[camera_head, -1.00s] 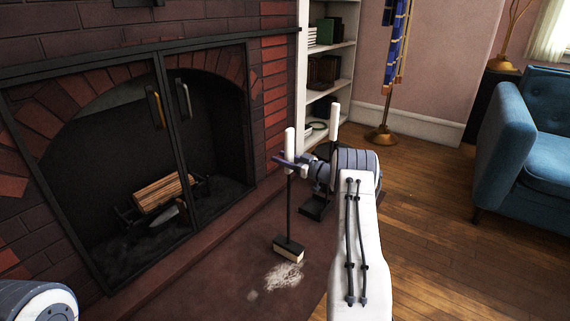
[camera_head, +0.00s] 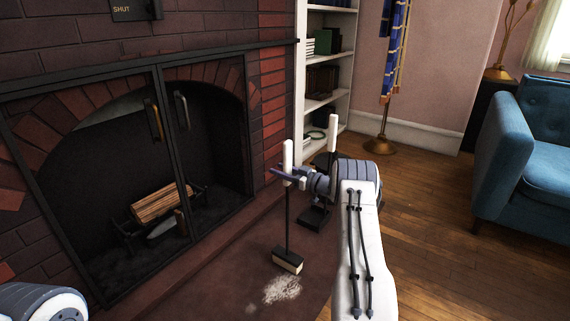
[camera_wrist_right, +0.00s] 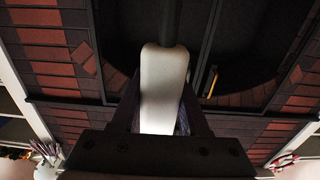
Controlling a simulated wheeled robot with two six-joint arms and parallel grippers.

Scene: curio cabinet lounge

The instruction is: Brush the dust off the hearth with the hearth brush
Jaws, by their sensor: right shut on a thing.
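My right gripper (camera_head: 290,176) is shut on the white handle of the hearth brush (camera_head: 287,262). The brush hangs upright, its pale bristles low over the hearth (camera_head: 225,262). The white handle also fills the middle of the right wrist view (camera_wrist_right: 164,85), between the fingers. A patch of pale dust (camera_head: 282,289) lies on the hearth just in front of the brush head, with a small fainter spot beside it. I cannot tell whether the bristles touch the hearth. At the lower left, part of my left arm shows, but its gripper is out of view.
The fireplace doors (camera_head: 180,110) have brass handles, with logs (camera_head: 167,198) behind. A stand (camera_head: 316,214) holding another white-handled tool is just behind my right gripper. Wood floor lies clear at right.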

